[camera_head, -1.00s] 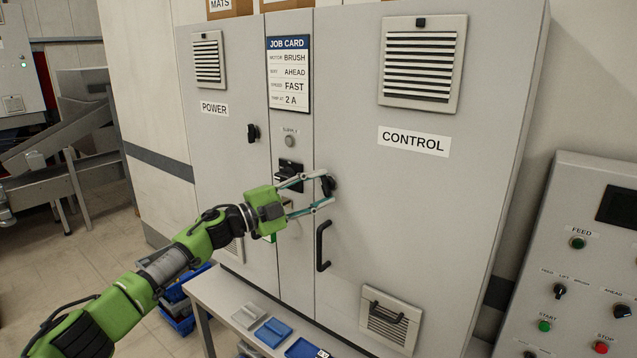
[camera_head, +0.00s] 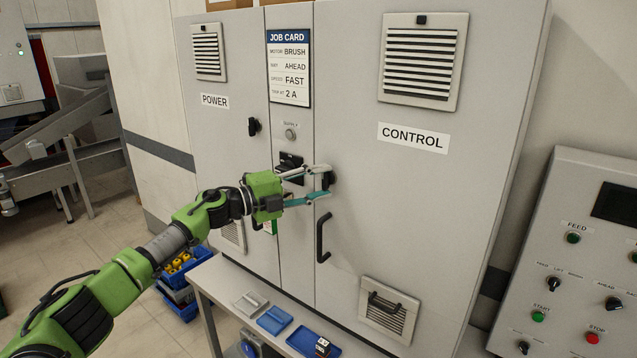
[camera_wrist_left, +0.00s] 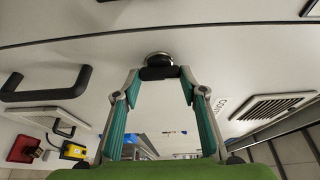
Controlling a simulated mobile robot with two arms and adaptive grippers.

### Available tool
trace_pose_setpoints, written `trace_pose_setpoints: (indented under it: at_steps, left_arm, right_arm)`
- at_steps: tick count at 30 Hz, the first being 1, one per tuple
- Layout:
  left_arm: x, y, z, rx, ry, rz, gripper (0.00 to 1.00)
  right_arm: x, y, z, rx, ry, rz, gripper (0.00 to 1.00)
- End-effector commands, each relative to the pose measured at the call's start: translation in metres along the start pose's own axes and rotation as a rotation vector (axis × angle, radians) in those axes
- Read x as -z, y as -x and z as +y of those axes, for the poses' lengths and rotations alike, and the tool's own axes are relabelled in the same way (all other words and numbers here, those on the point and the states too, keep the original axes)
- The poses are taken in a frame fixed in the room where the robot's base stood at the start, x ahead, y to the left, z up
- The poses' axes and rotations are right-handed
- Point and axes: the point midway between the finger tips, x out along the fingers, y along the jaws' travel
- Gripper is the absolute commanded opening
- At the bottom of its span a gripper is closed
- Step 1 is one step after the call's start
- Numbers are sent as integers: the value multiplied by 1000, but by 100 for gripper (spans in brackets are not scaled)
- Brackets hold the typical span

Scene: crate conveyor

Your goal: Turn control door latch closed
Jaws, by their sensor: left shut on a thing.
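The control door (camera_head: 390,190) is a tall grey panel labelled CONTROL, lying flush in the cabinet front. Its black latch (camera_wrist_left: 158,70) sits at the door's left edge, on a round silver base. My left gripper (camera_head: 326,183) reaches it from the left and is shut on the latch, one fingertip on each side. In the left wrist view, the gripper (camera_wrist_left: 158,73) has its fingertips at the two ends of the black latch knob. In the head view the fingers partly hide the latch. My right gripper is not in view.
A black door handle (camera_head: 323,238) stands out just below the latch. The black supply switch (camera_head: 290,166) is close behind my left fingers. A bench (camera_head: 215,285) with blue trays stands below. A control desk (camera_head: 590,250) is at the right.

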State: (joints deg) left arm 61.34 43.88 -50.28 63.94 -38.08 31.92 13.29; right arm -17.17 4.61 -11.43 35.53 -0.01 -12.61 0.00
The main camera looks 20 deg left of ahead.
Motion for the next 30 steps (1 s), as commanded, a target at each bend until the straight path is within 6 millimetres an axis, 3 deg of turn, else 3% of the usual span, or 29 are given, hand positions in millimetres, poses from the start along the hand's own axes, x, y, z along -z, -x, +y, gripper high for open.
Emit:
trace_pose_setpoints:
  at_steps: [4, 5, 6, 7, 20, 30]
  left_arm:
    - [0, 0, 1, -1, 0, 1, 17]
    - [0, 0, 1, -1, 0, 1, 44]
    - [0, 0, 1, -1, 0, 1, 54]
    - [0, 0, 1, -1, 0, 1, 56]
    - [-1, 9, 2, -1, 1, -1, 56]
    - [-1, 76, 3, -4, 2, -3, 56]
  right_arm:
    - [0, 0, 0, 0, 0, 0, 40]
    - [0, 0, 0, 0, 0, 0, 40]
    - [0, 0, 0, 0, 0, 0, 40]
    - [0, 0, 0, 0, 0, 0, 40]
    - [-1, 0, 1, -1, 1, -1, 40]
    - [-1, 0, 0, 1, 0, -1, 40]
